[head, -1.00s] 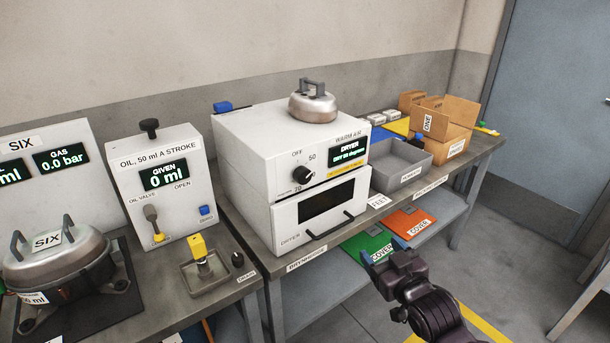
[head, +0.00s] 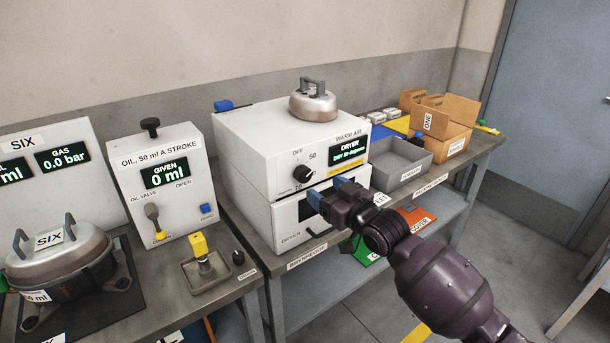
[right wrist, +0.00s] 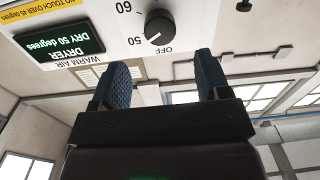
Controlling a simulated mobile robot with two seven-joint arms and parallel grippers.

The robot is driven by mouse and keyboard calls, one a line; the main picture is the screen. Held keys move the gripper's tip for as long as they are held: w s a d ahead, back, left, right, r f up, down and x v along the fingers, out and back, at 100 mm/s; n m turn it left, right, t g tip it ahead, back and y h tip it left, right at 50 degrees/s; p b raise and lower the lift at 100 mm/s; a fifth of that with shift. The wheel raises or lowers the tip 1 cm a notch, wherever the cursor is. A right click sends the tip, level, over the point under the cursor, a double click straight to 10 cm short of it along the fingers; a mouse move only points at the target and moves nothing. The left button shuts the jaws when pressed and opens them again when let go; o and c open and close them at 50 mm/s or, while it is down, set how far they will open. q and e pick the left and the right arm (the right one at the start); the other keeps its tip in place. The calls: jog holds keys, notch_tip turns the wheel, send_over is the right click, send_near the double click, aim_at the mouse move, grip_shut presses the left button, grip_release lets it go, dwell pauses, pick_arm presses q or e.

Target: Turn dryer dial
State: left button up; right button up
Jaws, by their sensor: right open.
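The dryer (head: 245,150) is a white box on the bench. Its black round dial (head: 303,174) sits on the front panel, left of the lit display (head: 349,150). The right wrist view shows the dial (right wrist: 158,27) upside down, near the marks OFF, 50 and 60; the display (right wrist: 62,40) there reads DRY 50 degrees. My right gripper (head: 326,191) is open and empty in front of the dryer, a little below and right of the dial. In the right wrist view its blue fingertips (right wrist: 162,72) are apart, with the dial ahead of them, untouched. My left gripper is not in view.
The dryer's drawer front (head: 283,228) is below the panel, partly behind my right gripper. A grey tray (head: 400,172) and a cardboard box (head: 450,132) are to the right. The oil unit (head: 190,140) is left.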

aim_at(306, 176)
jog(key=x, duration=0.8)
jog(key=shift+w+a, duration=0.1)
jog(key=shift+a, duration=0.05)
jog(key=c, duration=0.9)
